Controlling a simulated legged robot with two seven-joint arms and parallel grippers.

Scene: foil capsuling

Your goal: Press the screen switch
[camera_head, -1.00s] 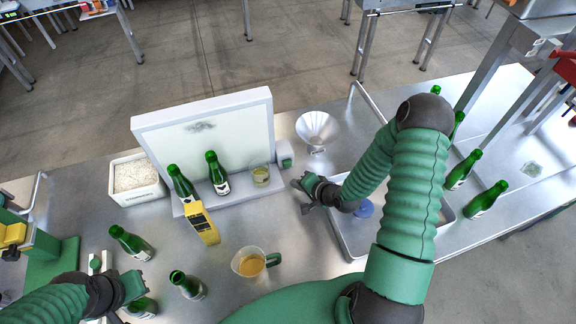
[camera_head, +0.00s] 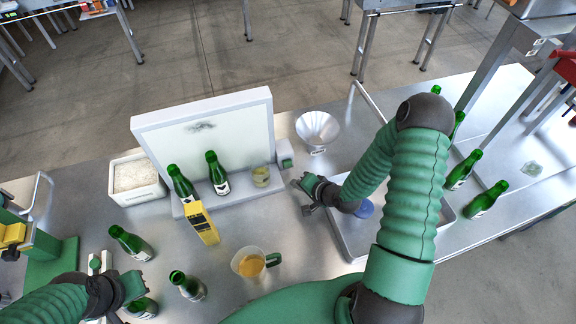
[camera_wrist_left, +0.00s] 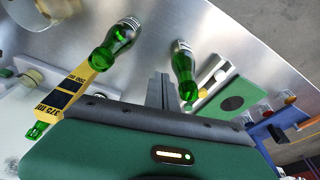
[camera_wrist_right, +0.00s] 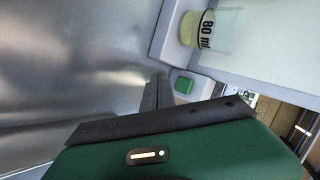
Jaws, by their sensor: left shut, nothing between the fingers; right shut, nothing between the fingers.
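The white screen (camera_head: 215,135) stands upright at the back of the table, with two green bottles on its ledge. A small switch box (camera_head: 285,154) sits at its right end. In the right wrist view the switch shows as a green button (camera_wrist_right: 184,86) on a pale housing. My right gripper (camera_head: 303,190) is shut and empty, a little in front of the switch box and apart from it. In the right wrist view its fingers (camera_wrist_right: 157,88) point up beside the green button. My left gripper (camera_head: 128,302) is shut and empty at the front left, among bottles; it also shows in the left wrist view (camera_wrist_left: 160,88).
A yellow 375 ml sign (camera_head: 204,223) stands before the screen. A jug of amber liquid (camera_head: 250,263), a green bottle (camera_head: 187,286) and a small cup (camera_head: 261,176) stand nearby. A funnel (camera_head: 317,129) is right of the switch; a metal tray (camera_head: 349,243) lies beneath my right arm.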

